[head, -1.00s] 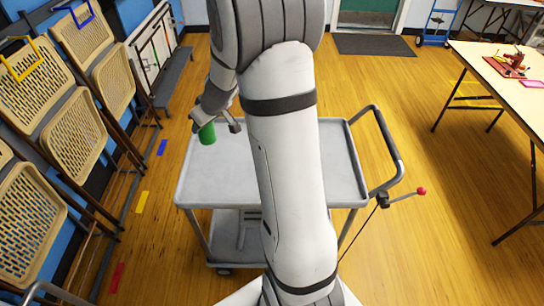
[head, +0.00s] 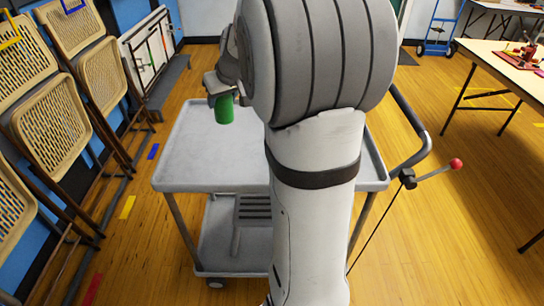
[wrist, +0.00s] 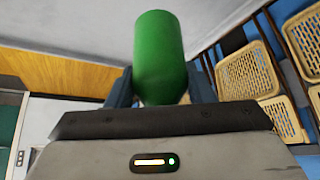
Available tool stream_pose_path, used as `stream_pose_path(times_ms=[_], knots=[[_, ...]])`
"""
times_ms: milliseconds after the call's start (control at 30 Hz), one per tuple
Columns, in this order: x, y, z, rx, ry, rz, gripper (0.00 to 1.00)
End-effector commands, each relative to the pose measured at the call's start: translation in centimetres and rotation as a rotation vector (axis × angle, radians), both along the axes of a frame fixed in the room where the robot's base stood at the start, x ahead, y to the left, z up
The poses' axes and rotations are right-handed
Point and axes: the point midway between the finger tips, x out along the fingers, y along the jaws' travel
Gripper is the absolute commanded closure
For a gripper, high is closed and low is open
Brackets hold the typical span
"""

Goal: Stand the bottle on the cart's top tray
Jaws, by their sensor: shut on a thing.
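The green bottle (head: 225,110) is held by my gripper (head: 218,94) and looks roughly upright in the head view, hanging under the jaws. In the wrist view the bottle (wrist: 160,50) sits between both fingers, its lower part hidden by the gripper body. The cart's grey top tray (head: 195,160) lies below, bare where it shows. The bottle appears over the tray's far left part. How high it is above the surface is hard to tell. My arm hides the tray's right middle.
The cart has a lower shelf (head: 222,250), a dark handle (head: 412,135) at right and a rod with a red knob (head: 456,164). Folded chairs (head: 50,125) line the left wall. A table (head: 500,60) stands at right. Open wood floor lies between.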

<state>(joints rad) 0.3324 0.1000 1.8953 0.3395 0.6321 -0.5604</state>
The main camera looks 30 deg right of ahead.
Motion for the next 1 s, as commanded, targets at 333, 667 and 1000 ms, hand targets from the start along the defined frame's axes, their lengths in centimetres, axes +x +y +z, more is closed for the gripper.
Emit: stream_pose_path(times_ms=[333,667,1000], knots=[[-1.2,-2.1,-1.9,-0.019,0.002,-0.102,0.8],[-1.3,-2.2,-7.2,-0.019,0.004,-0.106,0.8],[-1.3,-2.3,-10.8,-0.019,0.005,-0.106,0.8]])
